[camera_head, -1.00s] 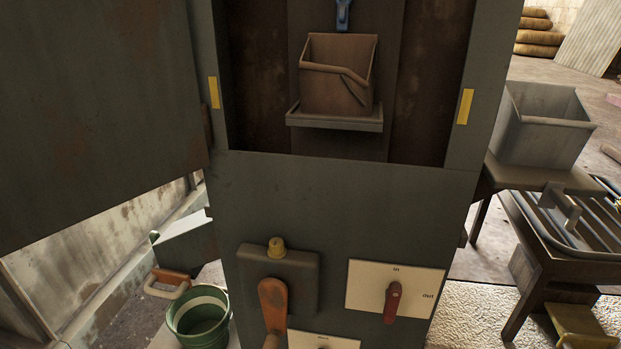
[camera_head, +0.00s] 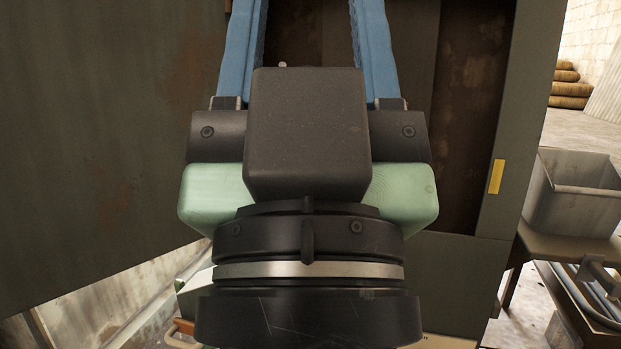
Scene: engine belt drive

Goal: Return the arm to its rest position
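My gripper (camera_head: 307,25) fills the middle of the head view, seen from behind at close range. Its dark wrist (camera_head: 310,240) and pale green housing (camera_head: 405,195) stand in front of the cabinet. Its two blue fingers point up and are wide apart, with nothing visible between them. The fingertips run out of the top of the picture. The open dark cabinet (camera_head: 465,120) lies behind it. My gripper covers the middle of the cabinet, so the bin and shelf inside do not show.
A large dark panel (camera_head: 100,120) fills the left side. A grey metal bin (camera_head: 580,205) stands on a bench (camera_head: 560,250) at the right. Stacked brown sacks (camera_head: 570,90) lie far back right. Some floor shows between sacks and bin.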

